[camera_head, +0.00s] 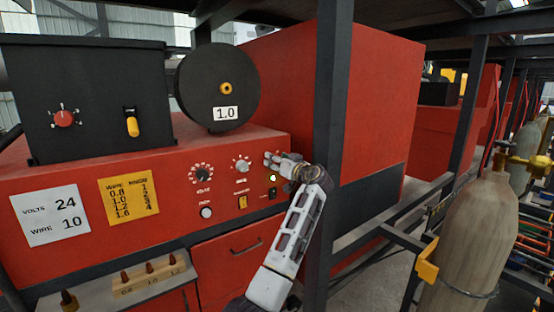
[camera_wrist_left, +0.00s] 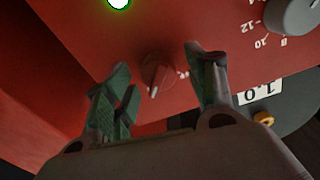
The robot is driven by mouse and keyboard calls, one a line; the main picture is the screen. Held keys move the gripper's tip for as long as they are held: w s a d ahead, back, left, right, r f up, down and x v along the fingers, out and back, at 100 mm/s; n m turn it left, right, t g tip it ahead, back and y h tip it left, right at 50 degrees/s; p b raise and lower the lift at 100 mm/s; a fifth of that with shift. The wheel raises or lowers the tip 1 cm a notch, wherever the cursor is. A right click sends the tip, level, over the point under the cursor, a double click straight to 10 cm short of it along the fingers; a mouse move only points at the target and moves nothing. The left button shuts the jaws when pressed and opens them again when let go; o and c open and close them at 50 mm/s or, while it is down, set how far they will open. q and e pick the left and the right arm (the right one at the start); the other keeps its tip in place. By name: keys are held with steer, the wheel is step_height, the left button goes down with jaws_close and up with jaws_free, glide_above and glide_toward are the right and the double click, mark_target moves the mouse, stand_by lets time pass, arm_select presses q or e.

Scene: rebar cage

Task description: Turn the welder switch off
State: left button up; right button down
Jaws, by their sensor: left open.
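The red welder (camera_head: 60,240) has a front panel with dials and a lit green lamp (camera_head: 272,177). A small black switch (camera_head: 272,193) sits below the lamp. My left gripper (camera_head: 271,160) is open at the panel's upper right, just above the lamp. The lit lamp (camera_wrist_left: 119,3) is at that view's top edge. My right gripper is not in view.
A grey dial (camera_head: 241,165) is just left of the gripper, and a yellow switch (camera_head: 242,202) is below it. A black spool (camera_head: 217,87) stands above the panel. A dark upright post (camera_head: 332,90) is close to the right of my arm. A gas cylinder (camera_head: 470,235) stands farther right.

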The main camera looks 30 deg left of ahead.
arm_select(q)
steer(key=shift+a, duration=0.15)
steer(key=shift+c, duration=0.5)
steer(key=c, duration=0.9)
steer(key=shift+c, duration=0.2)
